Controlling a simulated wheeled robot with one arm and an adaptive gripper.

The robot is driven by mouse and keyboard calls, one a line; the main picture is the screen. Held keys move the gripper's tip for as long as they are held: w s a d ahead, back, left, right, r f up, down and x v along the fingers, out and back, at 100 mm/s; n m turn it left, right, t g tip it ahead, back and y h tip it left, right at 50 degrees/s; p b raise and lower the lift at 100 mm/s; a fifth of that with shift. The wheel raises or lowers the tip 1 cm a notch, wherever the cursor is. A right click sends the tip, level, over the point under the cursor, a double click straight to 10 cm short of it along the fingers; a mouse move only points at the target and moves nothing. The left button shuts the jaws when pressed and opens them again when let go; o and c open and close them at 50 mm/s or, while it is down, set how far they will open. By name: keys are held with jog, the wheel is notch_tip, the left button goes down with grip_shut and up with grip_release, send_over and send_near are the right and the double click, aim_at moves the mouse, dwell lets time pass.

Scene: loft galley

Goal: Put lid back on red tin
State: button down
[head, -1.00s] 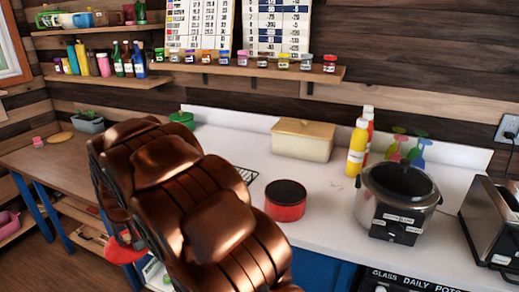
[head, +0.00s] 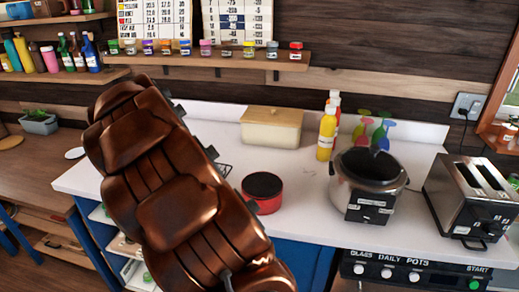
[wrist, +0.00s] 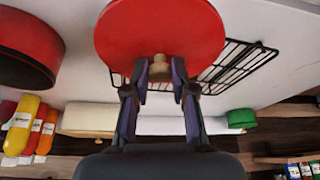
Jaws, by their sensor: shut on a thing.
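The red tin (head: 263,196) stands on the white counter, its dark round top facing up; it also shows at the upper left of the wrist view (wrist: 28,50). The red lid (wrist: 160,28) is a flat disc with a small pale knob. My gripper (wrist: 160,72) is shut on the knob, and the lid is held above the counter, apart from the tin. In the head view, my arm hides the lid and most of my gripper.
A black wire rack (wrist: 238,62) lies beneath the lid. A cream box (head: 271,127), yellow bottle (head: 326,137), pot cooker (head: 369,182) and toaster (head: 470,198) stand on the counter. The counter around the tin's front and right is clear.

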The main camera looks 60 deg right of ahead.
jog(key=s+d+r+m+g+p, duration=0.2)
jog(key=s+d+r+m, duration=0.1)
jog(key=s+d+m, duration=0.45)
jog(key=s+d+r+m+g+p, duration=0.2)
jog(key=s+d+r+m, duration=0.2)
jog(key=s+d, duration=0.55)
jog(key=shift+n, duration=0.25)
jog(key=shift+s+a+f+b, duration=0.2)
jog(key=shift+a+f+b, duration=0.2)
jog(key=shift+f, duration=0.7)
jog(key=shift+s+a+f+b, duration=0.25)
jog(key=shift+f+b, duration=0.3)
jog(key=shift+f, duration=0.5)
jog(key=shift+s+a+f+b, duration=0.2)
jog(key=shift+a+f+b, duration=0.2)
jog(key=shift+f, duration=0.7)
jog(key=shift+b, duration=0.35)
jog(key=shift+f+b, duration=0.2)
jog(key=shift+b, duration=0.15)
jog(key=c, duration=0.9)
grip_release()
jog(key=shift+o, duration=0.3)
jog(key=o, duration=0.4)
